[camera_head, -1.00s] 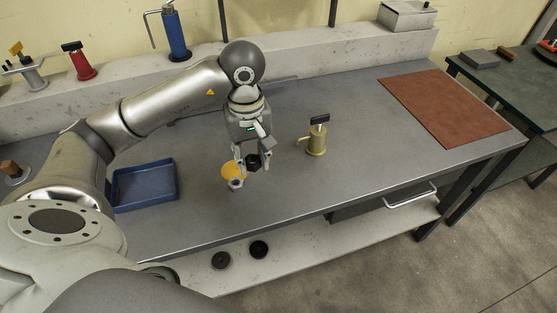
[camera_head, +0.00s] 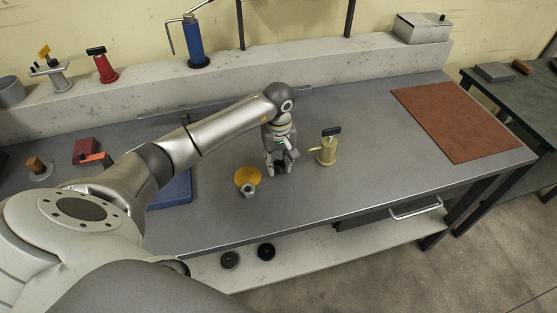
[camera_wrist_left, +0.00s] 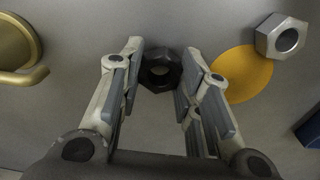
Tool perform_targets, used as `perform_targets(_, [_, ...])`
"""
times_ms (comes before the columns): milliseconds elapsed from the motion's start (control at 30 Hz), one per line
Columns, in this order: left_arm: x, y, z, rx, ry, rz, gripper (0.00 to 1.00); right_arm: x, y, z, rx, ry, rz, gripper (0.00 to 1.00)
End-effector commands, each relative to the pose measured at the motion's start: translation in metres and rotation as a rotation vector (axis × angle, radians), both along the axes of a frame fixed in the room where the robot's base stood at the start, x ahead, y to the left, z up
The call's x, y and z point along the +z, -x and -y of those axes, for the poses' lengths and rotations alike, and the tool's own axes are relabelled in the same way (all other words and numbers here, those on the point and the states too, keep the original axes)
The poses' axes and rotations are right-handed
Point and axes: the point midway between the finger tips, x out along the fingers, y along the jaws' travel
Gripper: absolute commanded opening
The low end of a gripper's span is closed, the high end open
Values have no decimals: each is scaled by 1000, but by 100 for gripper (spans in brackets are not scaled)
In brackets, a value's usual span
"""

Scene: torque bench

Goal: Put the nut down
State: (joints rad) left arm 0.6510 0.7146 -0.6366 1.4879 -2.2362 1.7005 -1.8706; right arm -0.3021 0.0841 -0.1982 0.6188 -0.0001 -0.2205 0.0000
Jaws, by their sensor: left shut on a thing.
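My left gripper (camera_head: 278,170) points down low over the grey bench (camera_head: 330,190). Its fingers are shut on a dark nut (camera_wrist_left: 160,70), which sits between the two fingertips in the left wrist view. I cannot tell whether the nut touches the bench top. A silver nut (camera_head: 249,191) lies at the near edge of a yellow disc (camera_head: 247,176), to the left of the gripper. Both also show at the right of the left wrist view, the disc (camera_wrist_left: 240,76) and the silver nut (camera_wrist_left: 282,38). My right gripper is not in view.
A brass mug-like piece with a black top (camera_head: 328,150) stands just right of the gripper. A blue tray (camera_head: 176,190) is partly hidden behind my left arm. A brown mat (camera_head: 455,120) lies at the right. The bench between the brass piece and the mat is clear.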

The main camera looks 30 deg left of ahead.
Motion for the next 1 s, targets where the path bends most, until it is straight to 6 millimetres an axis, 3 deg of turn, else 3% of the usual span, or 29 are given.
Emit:
perform_targets(467, [-11,-1,0,1,0,4,6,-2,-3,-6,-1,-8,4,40])
perform_targets(500, [-10,-1,0,1,0,4,36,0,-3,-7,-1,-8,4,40])
perform_targets(633, [-9,-1,0,1,1,3,52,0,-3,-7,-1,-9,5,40])
perform_targets(1000, [-7,-1,0,1,1,3,53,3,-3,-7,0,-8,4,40])
